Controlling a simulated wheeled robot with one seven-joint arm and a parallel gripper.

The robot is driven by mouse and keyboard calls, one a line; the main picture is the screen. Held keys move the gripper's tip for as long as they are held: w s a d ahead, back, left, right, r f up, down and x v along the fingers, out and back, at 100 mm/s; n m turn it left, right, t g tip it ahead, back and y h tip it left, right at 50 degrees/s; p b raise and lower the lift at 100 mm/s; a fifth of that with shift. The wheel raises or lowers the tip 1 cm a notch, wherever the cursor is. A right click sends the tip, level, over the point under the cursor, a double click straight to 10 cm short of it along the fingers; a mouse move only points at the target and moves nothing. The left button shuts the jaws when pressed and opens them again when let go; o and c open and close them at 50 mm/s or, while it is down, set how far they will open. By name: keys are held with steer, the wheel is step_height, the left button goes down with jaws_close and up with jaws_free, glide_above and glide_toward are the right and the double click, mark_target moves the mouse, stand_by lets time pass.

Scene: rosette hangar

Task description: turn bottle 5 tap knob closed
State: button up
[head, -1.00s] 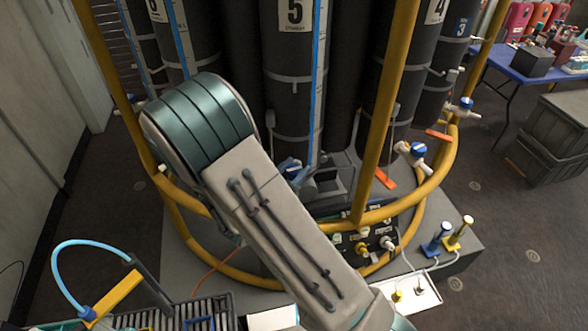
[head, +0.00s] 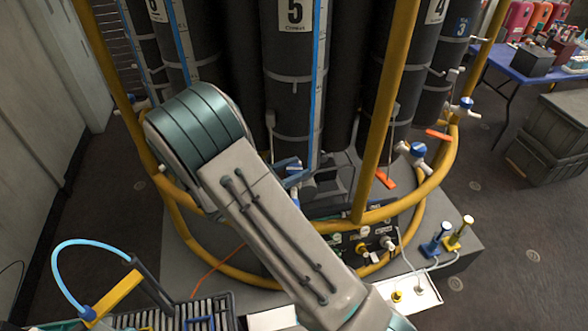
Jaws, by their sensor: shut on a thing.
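Bottle 5 (head: 286,105) is a tall dark cylinder with a white "5" label and a blue strip, standing upright in the middle of the rack. At its lower front a blue piece (head: 290,167) shows just past the edge of my arm. It looks like part of the bottle 5 tap, but its knob angle cannot be read. My arm crosses the view from lower right to upper left. My gripper is hidden behind the arm, so its fingers and any contact with the knob are not visible.
Yellow rails (head: 387,120) ring the bottles. Other taps with blue knobs (head: 418,150) stand to the right. A connector panel (head: 362,246) sits low in front. A blue table (head: 508,66) and dark crates (head: 550,135) are at right. A slatted tray (head: 165,318) lies bottom left.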

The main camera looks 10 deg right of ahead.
steer(key=o, duration=1)
steer(key=shift+s+a, duration=0.1)
steer(key=shift+a, duration=0.45)
steer(key=b+v, duration=0.3)
steer(key=v, duration=0.9)
steer(key=shift+s+a+r+b, duration=0.1)
steer(key=shift+s+a+b, duration=0.05)
steer(key=shift+a+b, duration=0.2)
